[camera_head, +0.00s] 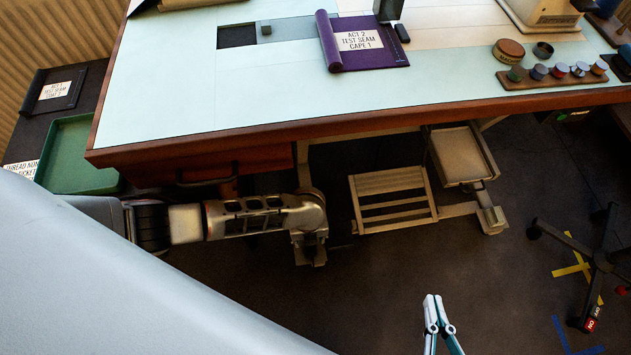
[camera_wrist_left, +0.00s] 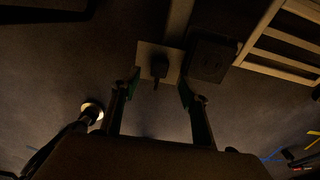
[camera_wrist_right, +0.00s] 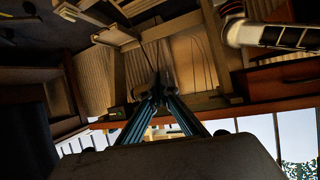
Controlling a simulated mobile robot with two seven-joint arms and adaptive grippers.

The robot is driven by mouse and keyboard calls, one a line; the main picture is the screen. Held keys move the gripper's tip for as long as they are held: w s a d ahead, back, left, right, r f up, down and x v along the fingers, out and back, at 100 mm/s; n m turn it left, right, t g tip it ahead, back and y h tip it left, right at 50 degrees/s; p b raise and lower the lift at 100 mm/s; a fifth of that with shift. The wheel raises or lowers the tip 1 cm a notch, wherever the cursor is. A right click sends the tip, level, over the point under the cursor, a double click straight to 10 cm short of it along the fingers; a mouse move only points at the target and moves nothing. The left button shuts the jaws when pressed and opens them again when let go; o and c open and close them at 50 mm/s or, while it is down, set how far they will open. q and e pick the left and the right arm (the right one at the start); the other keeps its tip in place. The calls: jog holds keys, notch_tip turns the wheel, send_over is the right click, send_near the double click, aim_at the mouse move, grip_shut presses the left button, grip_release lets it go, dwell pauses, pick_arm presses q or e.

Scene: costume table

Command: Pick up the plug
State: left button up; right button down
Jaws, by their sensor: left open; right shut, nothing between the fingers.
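In the left wrist view a small dark plug (camera_wrist_left: 160,67) sits on a pale square plate (camera_wrist_left: 146,52) on the dark floor, with a short stub pointing toward me. My left gripper (camera_wrist_left: 158,91) is open, its two green-padded fingers on either side of the plug and apart from it. In the head view my left arm reaches under the table's front edge, with the left gripper (camera_head: 309,255) pointing down; the plug is hidden there. My right gripper (camera_head: 436,302) is shut and empty at the bottom of the head view; its fingertips also meet in the right wrist view (camera_wrist_right: 157,84).
A dark square block (camera_wrist_left: 209,61) stands right beside the plate. A pale slatted rack (camera_head: 391,196) lies under the table (camera_head: 180,137), near my left gripper. A pale tray (camera_head: 463,155) hangs further right. A wheeled stand base (camera_head: 598,262) is at right. Open floor lies before the rack.

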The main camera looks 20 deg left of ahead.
aim_at(310, 248)
pick_arm(q)
notch_tip(310, 248, down, 3)
jog(key=shift+s+r+b, duration=0.1)
jog(key=shift+s+b, duration=0.05)
jog(key=shift+b, duration=0.5)
jog(key=f+b, duration=0.1)
jog(key=f, duration=0.2)
jog(key=f+b, duration=0.1)
jog(key=shift+s+d+f+b, duration=0.15)
jog(key=shift+s+b, duration=0.15)
jog(key=shift+s, duration=0.05)
jog(key=shift+f, duration=0.35)
jog(key=shift+w+b, duration=0.25)
jog(key=shift+b, duration=0.05)
jog(key=shift+w+r, duration=0.1)
jog(key=shift+w, duration=0.1)
jog(key=c, duration=1.1)
pick_arm(e)
jog(key=a+m, duration=0.1)
jog(key=s+a+m, duration=0.1)
jog(key=a, duration=0.1)
jog(key=a+m+y, duration=0.1)
jog(key=a+m, duration=0.1)
jog(key=shift+s+a+f, duration=0.1)
jog(key=shift+s+f, duration=0.05)
jog(key=shift+f, duration=0.15)
